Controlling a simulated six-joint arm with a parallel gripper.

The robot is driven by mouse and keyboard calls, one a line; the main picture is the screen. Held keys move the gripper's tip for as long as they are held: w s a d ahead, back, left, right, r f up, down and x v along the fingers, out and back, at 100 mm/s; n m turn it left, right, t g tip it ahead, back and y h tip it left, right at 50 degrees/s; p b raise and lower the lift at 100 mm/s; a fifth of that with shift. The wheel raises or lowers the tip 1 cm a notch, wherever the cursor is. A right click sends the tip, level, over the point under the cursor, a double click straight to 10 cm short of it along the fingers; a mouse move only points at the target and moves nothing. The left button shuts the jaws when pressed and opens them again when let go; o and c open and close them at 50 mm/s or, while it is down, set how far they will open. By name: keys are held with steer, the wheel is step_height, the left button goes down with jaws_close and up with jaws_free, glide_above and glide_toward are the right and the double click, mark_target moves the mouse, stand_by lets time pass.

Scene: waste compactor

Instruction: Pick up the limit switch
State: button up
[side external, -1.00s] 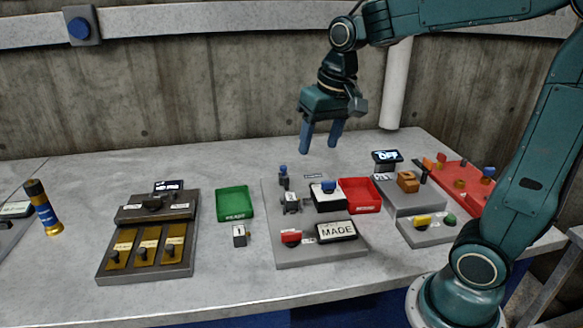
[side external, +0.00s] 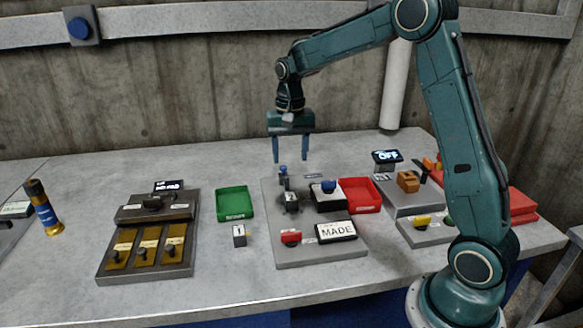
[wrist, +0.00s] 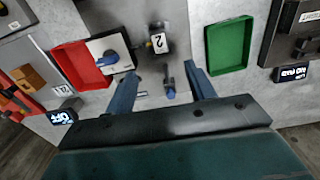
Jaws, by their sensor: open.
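Two small grey switch-like blocks with number tags show; I cannot tell for sure which is the limit switch. The one tagged 2 (side external: 291,200) sits on the grey fixture plate (side external: 290,256), and it shows at the top middle of the wrist view (wrist: 157,42). The one tagged 1 (side external: 239,235) stands on the table, left of the plate. My gripper (side external: 290,160) is open and empty, pointing down above the back of the plate. A blue-tipped post (wrist: 168,88) shows between its fingers in the wrist view, below them and apart from them.
A green tray (side external: 234,205) lies left of the plate and a red tray (side external: 360,196) right of it. A blue-knobbed switch (side external: 329,188), a red button (side external: 291,237) and a MADE display (side external: 336,232) share the plate. A dark lever panel (side external: 150,240) stands at left.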

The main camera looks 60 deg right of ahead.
steer(key=shift+f, duration=0.1)
glide_above(291, 196)
steer(key=shift+f, duration=4.2)
steer(key=shift+a+f, duration=0.1)
steer(key=shift+f, duration=2.5)
jaws_close()
steer(key=shift+r, duration=0.2)
